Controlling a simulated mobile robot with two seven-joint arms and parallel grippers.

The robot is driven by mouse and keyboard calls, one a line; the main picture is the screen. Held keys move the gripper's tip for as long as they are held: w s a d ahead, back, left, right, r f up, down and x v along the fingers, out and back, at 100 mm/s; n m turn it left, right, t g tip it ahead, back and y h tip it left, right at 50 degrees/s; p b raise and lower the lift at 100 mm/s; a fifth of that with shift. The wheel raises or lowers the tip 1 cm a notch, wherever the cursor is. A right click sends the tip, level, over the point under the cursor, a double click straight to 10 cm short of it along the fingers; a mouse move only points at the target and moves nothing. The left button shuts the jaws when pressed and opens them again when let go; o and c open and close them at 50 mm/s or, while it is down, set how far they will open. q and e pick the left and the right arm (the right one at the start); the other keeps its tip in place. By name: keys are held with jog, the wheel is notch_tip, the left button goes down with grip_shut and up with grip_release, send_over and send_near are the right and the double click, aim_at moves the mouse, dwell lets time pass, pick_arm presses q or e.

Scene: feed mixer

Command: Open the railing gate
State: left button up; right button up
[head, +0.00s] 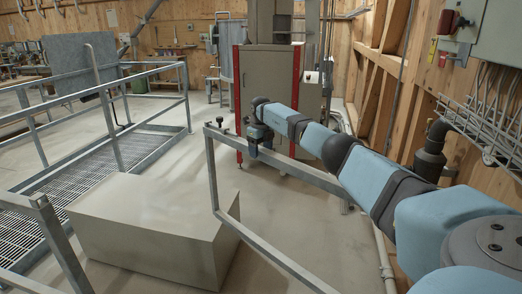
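The railing gate (212,172) is a grey metal tube frame in the middle of the head view. Its upright stands at the left end, and its top rail runs back and right beneath my arm. A small dark knob sits at the top of the upright. My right arm reaches in from the right, and my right gripper (256,140) points down at the top rail, a little right of the upright. Its fingers are small and partly hidden, so I cannot tell whether they are closed on the rail. My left gripper is not in view.
A large beige block (150,225) stands on the floor left of the gate. A fixed railing (150,72) surrounds a metal grating walkway (75,190) at the left. A cabinet with red edges (268,85) stands behind my gripper. Bare floor (310,235) shows beneath the gate.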

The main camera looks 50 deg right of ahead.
notch_tip(320, 180, up, 14)
dwell(0.6)
jog(key=shift+f, duration=0.1)
